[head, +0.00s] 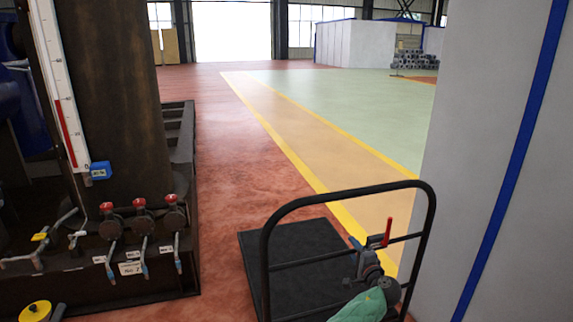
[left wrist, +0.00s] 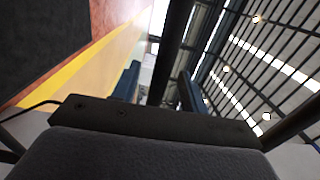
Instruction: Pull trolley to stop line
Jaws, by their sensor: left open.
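The trolley (head: 300,255) stands at the lower middle of the head view, with a flat black deck and an upright black tube handle (head: 352,196) with a crossbar. My left gripper (head: 362,258) is at the handle, near the crossbar. In the left wrist view its two dark blue fingers (left wrist: 158,88) are apart, with a dark bar (left wrist: 174,45) running between them in the picture. I cannot tell whether they touch it. Yellow floor lines (head: 310,172) edge a tan lane; I cannot tell which one is the stop line. My right gripper is not in view.
A dark machine frame (head: 150,275) with several red-capped valves stands at the left. A grey wall (head: 480,160) with a blue stripe rises close on the right. Red floor (head: 215,130) lies clear ahead between them. A small red upright piece (head: 388,232) shows by the handle.

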